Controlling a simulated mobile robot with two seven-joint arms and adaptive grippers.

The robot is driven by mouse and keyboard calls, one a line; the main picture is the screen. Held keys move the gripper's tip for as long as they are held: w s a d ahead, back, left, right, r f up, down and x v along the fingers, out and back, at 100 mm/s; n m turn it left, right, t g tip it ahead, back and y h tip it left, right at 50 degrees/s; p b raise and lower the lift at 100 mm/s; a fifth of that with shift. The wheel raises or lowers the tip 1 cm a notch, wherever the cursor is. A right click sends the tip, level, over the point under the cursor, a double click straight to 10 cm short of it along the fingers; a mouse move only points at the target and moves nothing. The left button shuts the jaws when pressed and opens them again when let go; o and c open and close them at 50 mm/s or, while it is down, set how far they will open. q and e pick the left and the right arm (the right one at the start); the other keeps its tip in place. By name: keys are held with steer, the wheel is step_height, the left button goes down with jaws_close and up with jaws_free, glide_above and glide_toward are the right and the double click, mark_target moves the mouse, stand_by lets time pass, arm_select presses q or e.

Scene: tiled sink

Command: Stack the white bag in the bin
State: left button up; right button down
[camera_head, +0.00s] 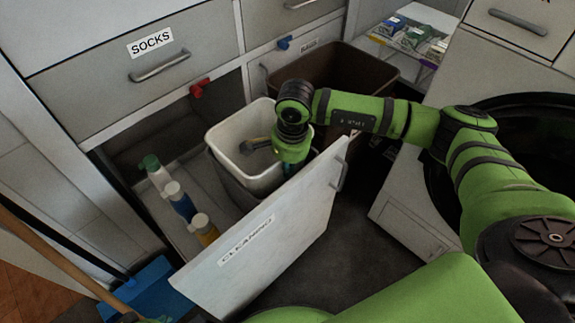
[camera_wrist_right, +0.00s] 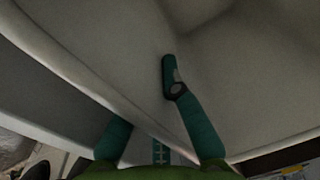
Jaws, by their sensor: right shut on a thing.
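An open-topped white container (camera_head: 229,137), which I take to be the white bag, stands in the pulled-out compartment. A greyer bin body (camera_head: 238,190) shows below its rim; I cannot tell whether they are separate. My right gripper (camera_head: 291,153) reaches down at its right side, fingertips hidden in the head view. In the right wrist view, my right gripper (camera_wrist_right: 148,112) straddles the white wall (camera_wrist_right: 105,85), one teal finger inside and one outside. It is shut on that wall. A brown bin (camera_head: 345,68) stands behind. My left gripper is not in view.
The door panel labelled CLEANING (camera_head: 270,235) stands close in front of the container. Several bottles (camera_head: 178,200) stand to the left. A red handle (camera_head: 199,88) and drawer fronts (camera_head: 140,60) lie behind. A blue dustpan (camera_head: 145,288) is at lower left.

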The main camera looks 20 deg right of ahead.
steer(key=shift+f+b, duration=0.3)
steer(key=shift+f, duration=0.05)
steer(key=c, duration=1.4)
jaws_free()
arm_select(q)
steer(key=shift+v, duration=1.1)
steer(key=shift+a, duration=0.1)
arm_select(e)
steer(key=shift+r+p, duration=0.7)
steer(key=shift+r, duration=0.05)
arm_select(q)
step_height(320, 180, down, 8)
steer(key=p, duration=0.1)
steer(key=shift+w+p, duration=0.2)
steer(key=shift+p, duration=0.15)
arm_select(e)
steer(key=r, duration=0.7)
steer(key=s+r, duration=0.1)
steer(key=r, duration=0.3)
steer(key=shift+d+r, duration=0.2)
steer(key=shift+r, duration=0.1)
